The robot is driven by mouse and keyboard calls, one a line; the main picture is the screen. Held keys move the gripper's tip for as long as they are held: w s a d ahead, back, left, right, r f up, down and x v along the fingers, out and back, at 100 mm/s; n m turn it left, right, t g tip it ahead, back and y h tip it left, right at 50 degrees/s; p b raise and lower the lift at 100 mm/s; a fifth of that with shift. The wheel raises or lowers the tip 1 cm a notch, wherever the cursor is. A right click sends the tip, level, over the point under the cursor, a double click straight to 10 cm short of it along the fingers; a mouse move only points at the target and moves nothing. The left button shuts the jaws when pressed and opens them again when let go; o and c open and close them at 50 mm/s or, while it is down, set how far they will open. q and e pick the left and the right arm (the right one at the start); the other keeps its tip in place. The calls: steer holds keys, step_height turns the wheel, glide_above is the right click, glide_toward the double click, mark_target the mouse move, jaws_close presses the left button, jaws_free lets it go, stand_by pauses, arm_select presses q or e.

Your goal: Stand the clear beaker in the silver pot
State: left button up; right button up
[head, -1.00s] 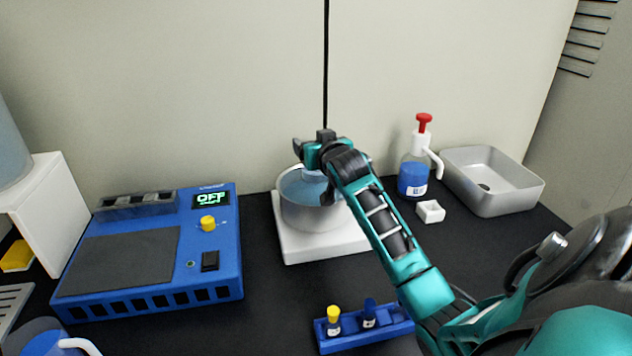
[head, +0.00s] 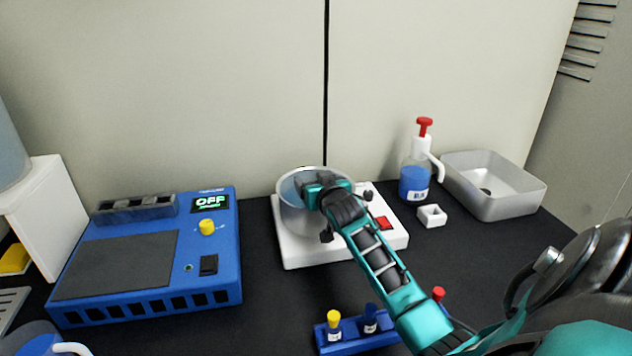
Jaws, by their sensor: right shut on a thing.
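The silver pot (head: 299,222) stands on a white plate-like unit (head: 300,254) in the middle of the bench. My right gripper (head: 318,189) reaches down into the pot's mouth, with its wrist over the right rim. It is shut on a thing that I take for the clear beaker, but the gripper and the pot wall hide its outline. I cannot tell whether the beaker touches the pot's floor. The pot's inside looks bluish grey. My left gripper is not in view.
A blue device (head: 150,255) with an OFF display stands left. Behind right are a pump bottle (head: 414,180), a small white box (head: 432,216) and a metal basin (head: 500,195). A blue vial rack (head: 345,340) sits in front, partly under my right arm.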

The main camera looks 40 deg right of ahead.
steer(key=shift+s+a+f, duration=0.1)
steer(key=shift+f, duration=0.6)
steer(key=o, duration=1.1)
steer(key=shift+f, duration=0.1)
steer(key=shift+c, duration=0.2)
steer(key=o, duration=0.4)
steer(key=shift+a+f, duration=0.1)
steer(key=shift+f, duration=0.05)
steer(key=shift+r, duration=0.5)
steer(key=r+p+v, duration=0.1)
steer(key=v, duration=1.1)
steer(key=shift+d, duration=0.25)
steer(key=shift+f, duration=0.1)
